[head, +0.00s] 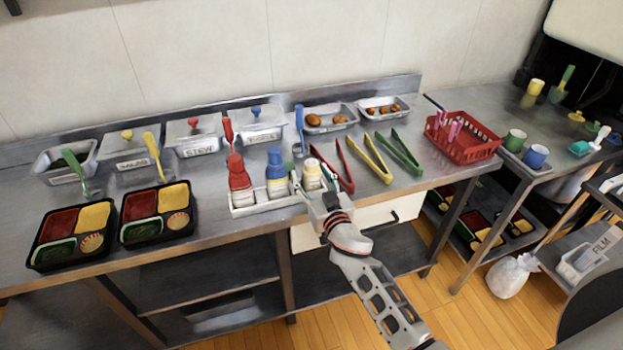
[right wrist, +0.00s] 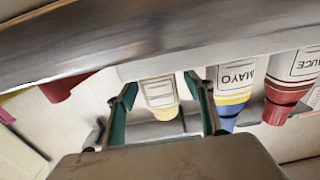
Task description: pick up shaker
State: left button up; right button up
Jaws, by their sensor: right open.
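The shaker (head: 312,174) is a small cream container with a pale label. It stands at the right end of a white caddy (head: 265,205) on the steel counter. My right gripper (head: 308,187) is at the caddy's front edge, open, with a finger toward each side of the shaker. In the right wrist view the shaker (right wrist: 160,94) appears upside down between the two open green-lined fingers (right wrist: 160,84). I cannot tell whether either finger touches it. My left gripper is not in view.
A blue-capped mayo bottle (head: 276,173) and a red sauce bottle (head: 239,180) stand left of the shaker in the caddy. Red tongs (head: 335,168) lie close on its right, then yellow and green tongs. Food trays stand behind; two black bento trays (head: 150,240) sit left.

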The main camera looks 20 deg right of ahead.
aim_at(312, 163)
jog(key=c, duration=1.2)
jog(key=shift+c, duration=0.2)
